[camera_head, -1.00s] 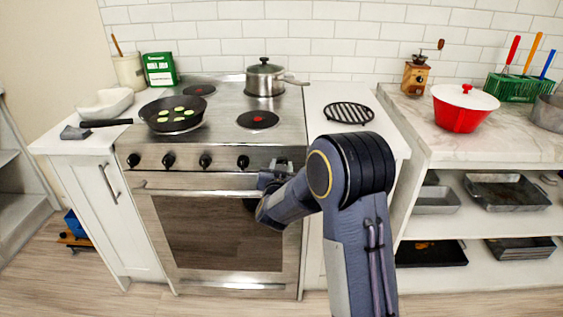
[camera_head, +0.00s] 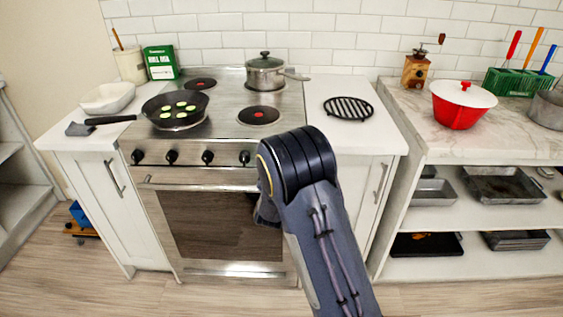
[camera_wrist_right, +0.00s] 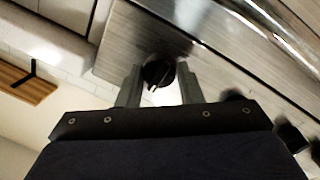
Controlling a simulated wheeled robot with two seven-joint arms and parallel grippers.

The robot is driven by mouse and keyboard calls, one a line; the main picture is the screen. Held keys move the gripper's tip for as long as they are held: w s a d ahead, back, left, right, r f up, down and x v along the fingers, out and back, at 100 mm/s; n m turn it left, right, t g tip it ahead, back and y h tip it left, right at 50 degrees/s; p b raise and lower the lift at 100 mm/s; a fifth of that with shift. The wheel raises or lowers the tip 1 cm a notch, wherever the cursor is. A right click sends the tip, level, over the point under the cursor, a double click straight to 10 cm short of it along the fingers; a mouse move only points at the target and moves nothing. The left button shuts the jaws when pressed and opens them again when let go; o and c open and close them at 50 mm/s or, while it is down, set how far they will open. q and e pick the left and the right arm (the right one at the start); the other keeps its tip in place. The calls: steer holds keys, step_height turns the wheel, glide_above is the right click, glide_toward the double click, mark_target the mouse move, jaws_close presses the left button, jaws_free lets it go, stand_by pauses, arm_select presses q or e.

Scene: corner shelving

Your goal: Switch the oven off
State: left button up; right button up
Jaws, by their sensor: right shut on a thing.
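The oven (camera_head: 220,225) is a steel range with its door shut. Several black knobs (camera_head: 208,157) run along its front panel, and the right end of the row is hidden behind my right arm. In the right wrist view, one black knob (camera_wrist_right: 154,75) with a pale mark sits between the two fingers of my right gripper (camera_wrist_right: 159,73), which is shut on it. Further knobs (camera_wrist_right: 290,138) lie to its right there. In the head view the arm covers this gripper. My left gripper is not in view.
On the cooktop are a pan (camera_head: 174,108) with green slices and a lidded pot (camera_head: 264,73). A front burner (camera_head: 258,116) has a red centre. A black trivet (camera_head: 348,108) lies on the right counter.

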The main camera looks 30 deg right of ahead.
steer(key=shift+f, duration=0.15)
stand_by(0.3)
steer(key=o, duration=1)
steer(key=v, duration=0.8)
